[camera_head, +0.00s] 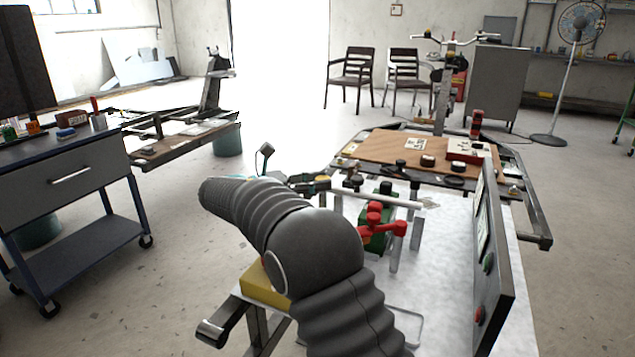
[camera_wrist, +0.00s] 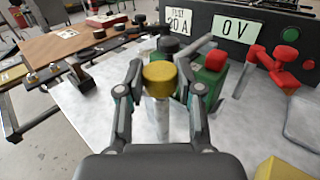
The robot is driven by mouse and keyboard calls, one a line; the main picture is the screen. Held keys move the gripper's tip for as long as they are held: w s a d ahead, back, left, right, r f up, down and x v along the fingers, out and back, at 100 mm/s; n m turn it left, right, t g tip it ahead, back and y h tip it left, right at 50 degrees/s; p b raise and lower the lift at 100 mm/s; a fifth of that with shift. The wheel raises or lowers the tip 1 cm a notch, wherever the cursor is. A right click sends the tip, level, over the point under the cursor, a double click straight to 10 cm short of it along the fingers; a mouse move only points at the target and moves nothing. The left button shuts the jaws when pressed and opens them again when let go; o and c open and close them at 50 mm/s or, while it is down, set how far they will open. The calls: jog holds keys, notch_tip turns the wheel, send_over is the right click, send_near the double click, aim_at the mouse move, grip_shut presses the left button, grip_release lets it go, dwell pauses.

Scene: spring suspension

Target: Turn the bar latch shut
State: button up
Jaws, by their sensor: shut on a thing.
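My gripper (camera_wrist: 160,90) is shut on a yellow-capped knob (camera_wrist: 160,73), one finger on each side. A pale post runs down below the cap between the fingers. In the head view my gripper (camera_head: 318,184) is partly hidden behind my dark arm, and the knob cannot be made out. A light grey bar (camera_head: 392,200) runs right from near my gripper, above the white bench top (camera_head: 450,290). It looks like the bar latch. In the wrist view a grey bar (camera_wrist: 197,46) slants up right behind the knob. How the knob joins it is unclear.
A green block with a red top (camera_wrist: 207,82) stands close right of my gripper. A red handle (camera_wrist: 285,62) lies farther right. An upright dark panel (camera_head: 490,260) borders the bench's right side. A yellow block (camera_head: 263,288) sits at the near left edge.

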jog(key=shift+m+g, duration=0.3)
jog(key=shift+g, duration=0.2)
jog(key=o, duration=1.2)
jog(key=shift+c, duration=0.2)
jog(key=v, duration=0.7)
jog(key=shift+a, duration=0.2)
jog(key=shift+f, duration=0.1)
